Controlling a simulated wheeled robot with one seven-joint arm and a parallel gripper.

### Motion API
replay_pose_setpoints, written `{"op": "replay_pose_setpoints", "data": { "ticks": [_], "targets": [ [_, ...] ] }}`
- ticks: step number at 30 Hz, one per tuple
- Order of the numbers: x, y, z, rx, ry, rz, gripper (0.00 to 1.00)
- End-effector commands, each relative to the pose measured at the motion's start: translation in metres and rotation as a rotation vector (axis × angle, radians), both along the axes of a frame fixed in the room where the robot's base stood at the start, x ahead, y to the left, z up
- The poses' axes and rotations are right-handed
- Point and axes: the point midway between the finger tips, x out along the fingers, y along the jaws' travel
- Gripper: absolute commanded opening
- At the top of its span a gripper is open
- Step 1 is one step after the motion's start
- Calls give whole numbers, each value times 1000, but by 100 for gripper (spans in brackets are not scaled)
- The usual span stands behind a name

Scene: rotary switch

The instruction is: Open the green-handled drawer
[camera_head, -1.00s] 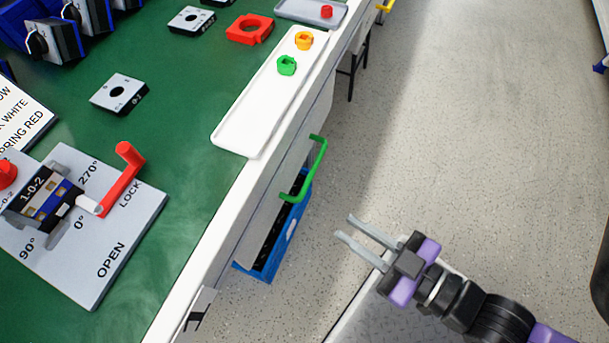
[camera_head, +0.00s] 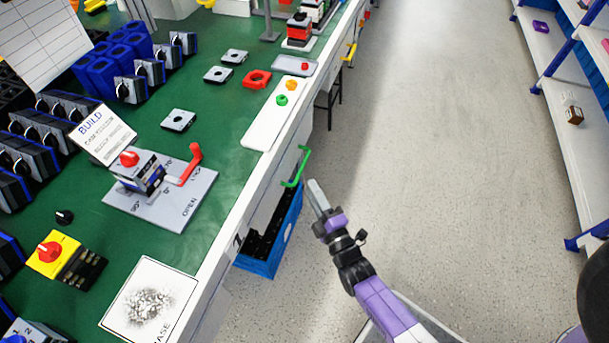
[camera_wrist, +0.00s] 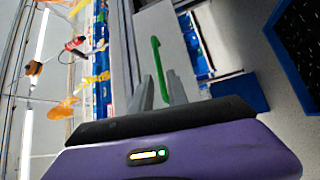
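The green handle (camera_head: 297,167) is on the front of a drawer under the edge of the green-topped workbench (camera_head: 215,185). The drawer front (camera_head: 262,190) looks flush with the bench side. My gripper (camera_head: 316,190) is just right of the handle in the head view and points toward it. In the wrist view the green handle (camera_wrist: 159,70) stands upright between and beyond the two grey fingers of my gripper (camera_wrist: 161,92). The fingers are apart and nothing is held. I cannot tell the exact gap to the handle.
A blue crate (camera_head: 270,245) stands on the floor below the drawer. A yellow handle (camera_head: 351,52) is farther along the bench. A white shelf rack (camera_head: 560,130) stands at the right. The aisle floor (camera_head: 430,150) is clear.

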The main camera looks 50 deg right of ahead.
Motion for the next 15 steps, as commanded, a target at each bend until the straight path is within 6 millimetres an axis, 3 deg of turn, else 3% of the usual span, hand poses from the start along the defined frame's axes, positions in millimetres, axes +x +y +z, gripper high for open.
{"op": "replay_pose_setpoints", "data": {
  "ticks": [5,15],
  "targets": [
    [12,-9,3,-27,5,-10,20],
    [57,-30,9,-25,5,-8,20]
  ]
}}
